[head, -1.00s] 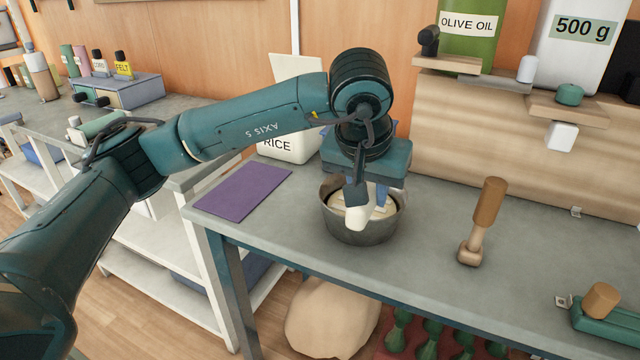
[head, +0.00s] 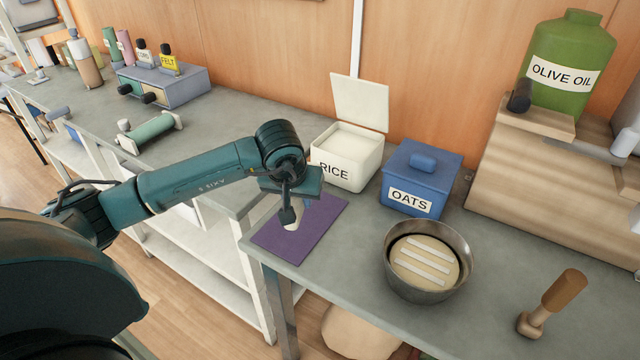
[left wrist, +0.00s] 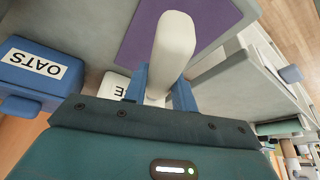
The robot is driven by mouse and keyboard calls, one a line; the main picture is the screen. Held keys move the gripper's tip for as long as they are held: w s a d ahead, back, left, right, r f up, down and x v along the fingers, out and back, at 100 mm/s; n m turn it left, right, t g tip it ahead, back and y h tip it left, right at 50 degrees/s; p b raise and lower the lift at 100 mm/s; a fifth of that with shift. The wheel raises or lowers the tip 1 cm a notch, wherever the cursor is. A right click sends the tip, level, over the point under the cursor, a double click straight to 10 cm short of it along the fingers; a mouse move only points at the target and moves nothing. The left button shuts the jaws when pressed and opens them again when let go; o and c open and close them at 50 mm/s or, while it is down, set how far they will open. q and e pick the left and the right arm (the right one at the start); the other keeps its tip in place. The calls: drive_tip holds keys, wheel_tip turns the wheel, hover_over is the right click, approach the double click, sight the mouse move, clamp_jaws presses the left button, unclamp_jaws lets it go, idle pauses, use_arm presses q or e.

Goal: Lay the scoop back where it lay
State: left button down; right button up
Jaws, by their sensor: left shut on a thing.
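My left gripper (head: 298,206) is shut on the white scoop (head: 292,222), over the purple mat (head: 322,226) near the table's left end. Much of the scoop is hidden behind the gripper in the head view. In the left wrist view the scoop (left wrist: 173,45) sticks out from between the blue fingers of the gripper (left wrist: 160,90), with the mat (left wrist: 205,22) beyond it. I cannot tell whether the scoop touches the mat. My right gripper is not in view.
Behind the mat stand an open white rice bin (head: 345,160) and a closed blue oats box (head: 418,180). A metal bowl (head: 428,288) with pale contents stands to the right, then a wooden mallet-like tool (head: 552,303). The grey table (head: 350,262) between mat and bowl is clear.

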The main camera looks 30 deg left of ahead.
use_arm(q)
drive_tip(key=shift+a, duration=0.35)
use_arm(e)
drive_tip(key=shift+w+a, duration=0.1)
use_arm(q)
drive_tip(key=shift+d, duration=0.1)
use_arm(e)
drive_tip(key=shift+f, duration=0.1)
